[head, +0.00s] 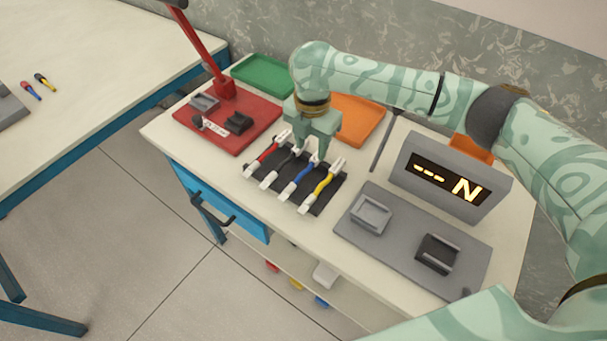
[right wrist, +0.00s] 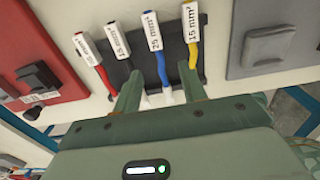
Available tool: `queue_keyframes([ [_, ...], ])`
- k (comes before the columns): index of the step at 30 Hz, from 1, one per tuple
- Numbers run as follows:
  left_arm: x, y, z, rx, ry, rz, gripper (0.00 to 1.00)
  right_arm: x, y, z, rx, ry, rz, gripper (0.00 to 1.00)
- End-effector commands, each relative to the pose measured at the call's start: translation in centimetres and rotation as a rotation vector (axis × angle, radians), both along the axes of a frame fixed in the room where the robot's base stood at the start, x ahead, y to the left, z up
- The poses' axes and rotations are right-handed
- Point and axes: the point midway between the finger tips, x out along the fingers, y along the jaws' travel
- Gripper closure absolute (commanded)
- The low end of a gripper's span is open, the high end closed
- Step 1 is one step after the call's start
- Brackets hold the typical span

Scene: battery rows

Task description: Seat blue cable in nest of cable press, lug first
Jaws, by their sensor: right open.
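The blue cable (head: 301,172) lies in the black cable rack (head: 259,184), between the black and yellow cables. In the right wrist view the blue cable (right wrist: 160,66) carries a white tag reading 25 mm². My right gripper (head: 315,150) is open and empty over the far end of the rack. In the right wrist view its fingers (right wrist: 160,98) stand on either side of the blue cable's near white end; contact cannot be told. The cable press (head: 236,143) is the red base with a red lever, at the left; it bears a grey block and a black block. My left gripper is not in view.
Red (head: 265,155), black (head: 282,165) and yellow (head: 322,183) cables lie close beside the blue one. Behind are a green tray (head: 262,74) and an orange tray (head: 362,117). A grey display unit (head: 450,178) and grey fixture plate (head: 400,238) stand at the right.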

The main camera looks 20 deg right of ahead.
Motion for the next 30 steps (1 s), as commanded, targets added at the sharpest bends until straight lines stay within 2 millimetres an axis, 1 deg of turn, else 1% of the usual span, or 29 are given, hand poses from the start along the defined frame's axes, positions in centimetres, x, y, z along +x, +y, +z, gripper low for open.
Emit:
queue_keyframes([
  [1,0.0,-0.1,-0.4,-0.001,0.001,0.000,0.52,0.0,0.0,-0.7,0.001,0.002,0.001,0.58],
  [5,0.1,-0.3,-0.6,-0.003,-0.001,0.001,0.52,0.0,0.1,-1.2,0.000,0.000,0.001,0.58],
  [7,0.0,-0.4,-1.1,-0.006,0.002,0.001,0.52,0.0,0.2,-2.0,0.000,0.001,0.001,0.58],
  [12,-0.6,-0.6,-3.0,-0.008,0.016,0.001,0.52,0.0,0.5,-5.1,0.000,0.005,0.000,0.58],
  [14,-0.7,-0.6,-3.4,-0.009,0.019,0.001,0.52,0.0,0.4,-5.9,0.000,0.003,0.000,0.58],
  [16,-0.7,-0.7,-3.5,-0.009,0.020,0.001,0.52,0.0,0.4,-6.2,0.000,0.001,0.001,0.58],
  [21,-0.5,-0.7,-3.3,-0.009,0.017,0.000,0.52,0.0,0.4,-5.9,0.000,-0.002,0.001,0.58],
  [22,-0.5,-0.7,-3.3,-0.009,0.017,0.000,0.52,0.0,0.4,-5.9,0.000,-0.002,0.001,0.61],
  [23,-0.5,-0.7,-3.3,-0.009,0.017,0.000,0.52,0.0,0.4,-5.9,0.000,-0.002,0.001,0.69],
  [24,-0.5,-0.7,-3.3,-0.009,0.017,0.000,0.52,0.0,0.4,-5.9,0.000,-0.002,0.001,0.80],
  [26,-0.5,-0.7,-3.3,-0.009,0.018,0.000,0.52,0.0,0.4,-5.9,0.000,-0.001,0.001,0.97],
  [27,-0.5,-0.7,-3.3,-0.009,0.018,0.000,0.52,0.0,0.4,-5.9,0.000,-0.001,0.001,1.00],
  [30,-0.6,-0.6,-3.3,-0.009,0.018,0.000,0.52,0.0,0.4,-5.9,0.000,-0.001,0.001,1.00],
])
